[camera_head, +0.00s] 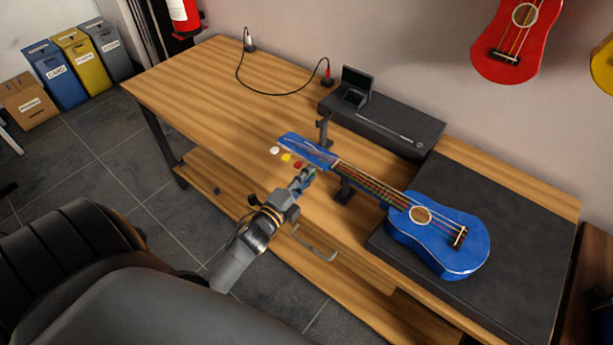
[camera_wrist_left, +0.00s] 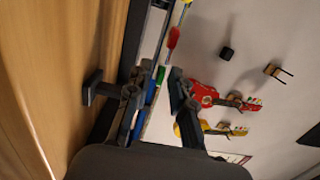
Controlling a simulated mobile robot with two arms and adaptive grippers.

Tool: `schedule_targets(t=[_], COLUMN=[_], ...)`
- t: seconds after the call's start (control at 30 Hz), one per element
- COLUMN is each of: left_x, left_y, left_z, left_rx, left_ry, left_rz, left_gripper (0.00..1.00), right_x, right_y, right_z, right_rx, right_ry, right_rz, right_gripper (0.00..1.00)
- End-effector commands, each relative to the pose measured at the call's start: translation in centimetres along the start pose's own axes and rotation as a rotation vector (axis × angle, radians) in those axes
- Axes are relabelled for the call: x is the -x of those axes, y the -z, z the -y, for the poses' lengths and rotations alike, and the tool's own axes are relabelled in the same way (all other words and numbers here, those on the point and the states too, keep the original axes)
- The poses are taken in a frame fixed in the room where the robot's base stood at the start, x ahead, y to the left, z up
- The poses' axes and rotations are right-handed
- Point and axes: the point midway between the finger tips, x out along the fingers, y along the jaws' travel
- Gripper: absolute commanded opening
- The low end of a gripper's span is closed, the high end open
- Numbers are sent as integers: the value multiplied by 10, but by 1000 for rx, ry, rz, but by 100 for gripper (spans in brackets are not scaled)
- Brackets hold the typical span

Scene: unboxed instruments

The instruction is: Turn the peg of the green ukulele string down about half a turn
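The blue ukulele (camera_head: 468,262) lies face up, its body on a dark mat and its headstock (camera_head: 305,149) to the upper left. White (camera_head: 274,150), yellow (camera_head: 286,157) and red (camera_head: 297,165) pegs show along its near edge. The green peg is hidden behind my left gripper (camera_head: 306,173) in the head view. In the left wrist view my gripper (camera_wrist_left: 162,82) has its fingers apart, with blue and green showing between them; a firm grip is not visible. A red peg (camera_wrist_left: 172,38) shows just beyond the fingertips. My right gripper is not in view.
A black stand (camera_head: 344,190) supports the neck, and another post (camera_head: 323,130) rises behind the headstock. The dark mat (camera_head: 520,270) covers the table's right end. A black case (camera_head: 385,122) lies at the back. The wooden tabletop (camera_head: 200,85) is mostly clear at left.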

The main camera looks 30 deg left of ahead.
Motion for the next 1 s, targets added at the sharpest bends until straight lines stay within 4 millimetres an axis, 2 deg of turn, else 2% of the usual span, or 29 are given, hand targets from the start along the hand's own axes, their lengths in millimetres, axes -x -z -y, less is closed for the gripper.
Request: schedule_targets(t=[0.37,0.47,0.8,1.0], left_x=[5,17,88,114], left_y=[0,0,0,0], left_z=[-1,-1,-1,-1], left_rx=[1,1,3,2], left_ry=[-1,-2,-3,-2], left_rz=[0,0,1,1], left_gripper=[29,29,29,29], right_x=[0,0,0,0], right_y=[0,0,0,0], right_z=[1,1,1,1], right_rx=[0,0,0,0], right_ry=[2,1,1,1], right_rz=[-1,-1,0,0], right_gripper=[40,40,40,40])
